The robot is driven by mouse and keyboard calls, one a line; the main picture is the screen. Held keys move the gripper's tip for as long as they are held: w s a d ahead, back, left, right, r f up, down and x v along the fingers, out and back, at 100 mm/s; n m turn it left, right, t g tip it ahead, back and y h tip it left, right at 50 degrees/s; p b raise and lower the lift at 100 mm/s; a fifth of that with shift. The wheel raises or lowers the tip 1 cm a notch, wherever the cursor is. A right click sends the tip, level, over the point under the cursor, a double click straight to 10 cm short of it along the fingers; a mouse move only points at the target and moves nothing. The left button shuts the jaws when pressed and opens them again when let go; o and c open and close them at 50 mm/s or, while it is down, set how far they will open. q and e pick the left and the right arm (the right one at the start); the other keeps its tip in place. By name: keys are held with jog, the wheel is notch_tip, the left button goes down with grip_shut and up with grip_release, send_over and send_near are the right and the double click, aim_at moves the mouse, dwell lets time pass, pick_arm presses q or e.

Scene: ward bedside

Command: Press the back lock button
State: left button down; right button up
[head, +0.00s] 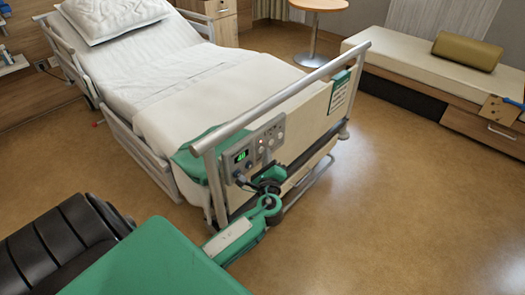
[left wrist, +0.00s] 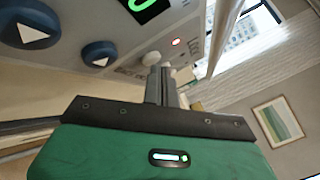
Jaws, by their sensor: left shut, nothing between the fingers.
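The control panel (head: 262,148) is mounted on the outside of the bed's footboard, with a lit green display (head: 241,156) and several round controls. In the left wrist view the panel (left wrist: 128,32) fills the top, with two blue buttons with white triangles (left wrist: 38,30) (left wrist: 98,52), a red-lit button (left wrist: 176,42) and a pale round knob (left wrist: 152,58). My right gripper is out of view.
The bed (head: 200,85) has a metal footboard rail (head: 300,88) above the panel and a side rail (head: 120,140) at left. A bench with a cushion (head: 467,51) stands at right, and a round table (head: 318,5) at the back. The floor (head: 390,200) right of the bed is clear.

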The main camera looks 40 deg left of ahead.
pick_arm(q)
jog(key=shift+d, duration=0.35)
jog(key=d, duration=0.6)
jog(key=shift+s, duration=0.3)
dwell(0.4)
